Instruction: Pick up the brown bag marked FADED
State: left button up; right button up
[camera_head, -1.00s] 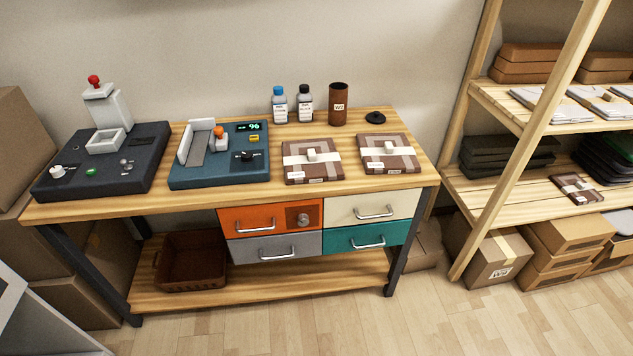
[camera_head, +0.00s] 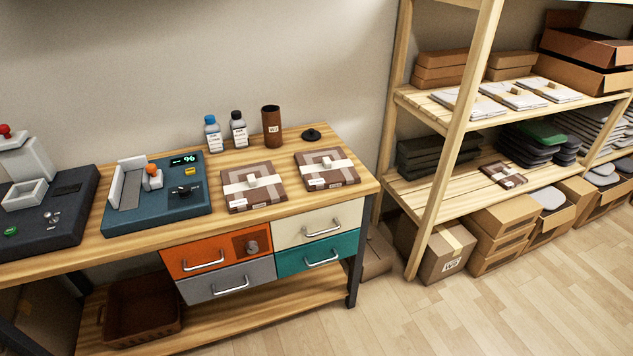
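Three flat brown packages with pale bands are in view. One brown bag (camera_head: 253,198) lies on the wooden workbench behind the drawers. A second brown bag (camera_head: 325,180) lies to its right, near the bench's right end. A third, smaller-looking brown bag (camera_head: 504,185) lies on the middle shelf of the rack at right. Each has a pale knob-like piece on top. The labels are too small to read, so I cannot tell which is marked FADED. Neither of my grippers is in view.
The workbench (camera_head: 356,187) carries a blue press (camera_head: 160,205), a dark machine (camera_head: 62,232), bottles, a brown cylinder (camera_head: 271,127) and a black lid (camera_head: 311,135). The wooden rack (camera_head: 407,187) holds garments and boxes. Cardboard boxes (camera_head: 437,250) stand beneath it. The floor in front is clear.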

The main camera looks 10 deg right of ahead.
aim_at(258, 185)
jog(key=u, duration=0.45)
jog(key=k, duration=0.55)
jog(key=u, duration=1.1)
jog(key=i, duration=0.75)
jog(key=z, duration=0.4)
jog(key=i, duration=1.05)
jog(key=z, duration=1.05)
jog(key=i, duration=0.2)
jog(key=z, duration=0.25)
